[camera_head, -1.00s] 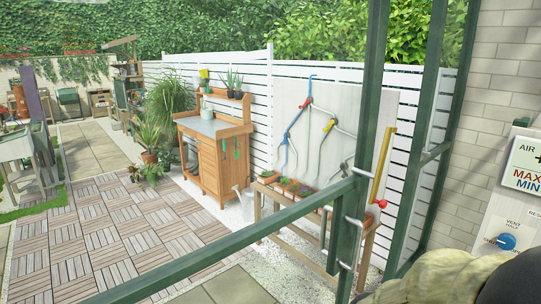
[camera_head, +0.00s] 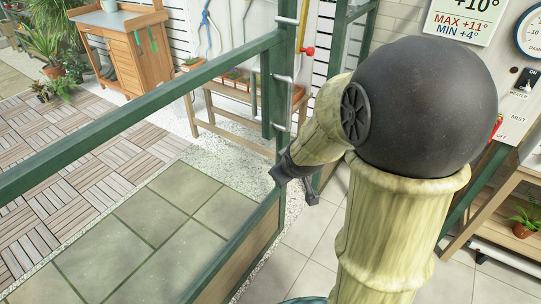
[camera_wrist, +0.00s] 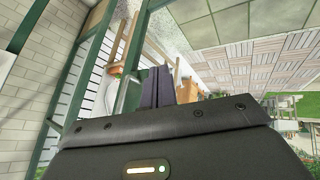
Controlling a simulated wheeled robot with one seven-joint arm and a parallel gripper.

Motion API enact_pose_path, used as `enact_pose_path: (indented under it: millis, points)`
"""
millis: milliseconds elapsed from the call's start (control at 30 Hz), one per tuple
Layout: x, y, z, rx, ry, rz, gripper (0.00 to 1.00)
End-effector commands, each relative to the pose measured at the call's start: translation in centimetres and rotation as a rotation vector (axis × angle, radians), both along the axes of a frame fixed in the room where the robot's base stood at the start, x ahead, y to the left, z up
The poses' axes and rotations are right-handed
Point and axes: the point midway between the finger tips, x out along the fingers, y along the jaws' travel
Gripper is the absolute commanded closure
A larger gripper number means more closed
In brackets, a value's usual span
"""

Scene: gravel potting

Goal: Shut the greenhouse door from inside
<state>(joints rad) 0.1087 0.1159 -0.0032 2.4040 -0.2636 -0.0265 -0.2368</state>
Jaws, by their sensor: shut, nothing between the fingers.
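The greenhouse door is a green-framed panel with a long rail (camera_head: 130,115) that crosses the head view from lower left to its upright. A silver bar handle (camera_head: 291,100) is fixed on that upright. The door looks ajar, with a gap to the green post on the right, but its exact angle is hard to tell. My gripper (camera_head: 311,190) is low and right of the handle, apart from it in the head view. In the wrist view its dark fingers (camera_wrist: 160,88) are together and empty, with the handle (camera_wrist: 124,94) just left of them.
A wall panel with dials and a heater switch (camera_head: 523,82) is at the right, above a wooden shelf with a potted plant (camera_head: 524,217). Outside stand a potting bench (camera_head: 140,60) and a low planter table (camera_head: 230,115). Paving and wood decking beyond the door are clear.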

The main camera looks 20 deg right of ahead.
Motion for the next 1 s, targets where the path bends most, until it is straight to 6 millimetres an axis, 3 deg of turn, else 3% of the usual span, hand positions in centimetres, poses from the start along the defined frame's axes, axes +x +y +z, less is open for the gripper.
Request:
enact_pose_path:
  millis: [33, 300, 500, 733, 1000]
  points:
    - [1.4, -0.6, -2.0, -0.029, -0.042, 0.036, 1.0]
    - [7.7, -2.5, -4.7, -0.204, -0.273, 0.253, 1.0]
    - [11.5, -3.5, -6.7, -0.342, -0.434, 0.414, 1.0]
    - [14.6, -4.4, -9.1, -0.504, -0.617, 0.591, 1.0]
    - [16.6, -5.0, -12.5, -0.69, -0.826, 0.793, 1.0]
